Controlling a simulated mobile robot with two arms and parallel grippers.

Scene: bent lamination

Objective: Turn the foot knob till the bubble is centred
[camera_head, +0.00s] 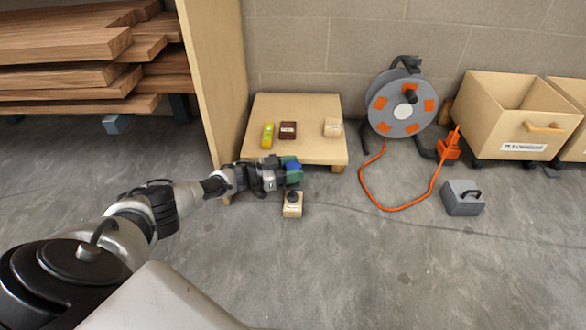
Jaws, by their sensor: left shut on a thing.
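A low wooden platform (310,112) stands on the floor against the wall. A yellow level (267,135) lies at its left side; its bubble is too small to make out. A dark foot knob (292,196) sits on a pale wooden block (292,211) in front of the platform. My left gripper (293,180), with blue and green parts, reaches in from the left at the platform's front edge. It is shut at the top of the knob and hides part of it. My right gripper is not in view.
A dark brown block (288,130) and a pale block (332,127) lie on the platform. A cable reel (404,122) with an orange cord stands right of it. A grey box (463,198) and wooden crates (515,105) are further right. Stacked planks (70,77) are at left. The front floor is clear.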

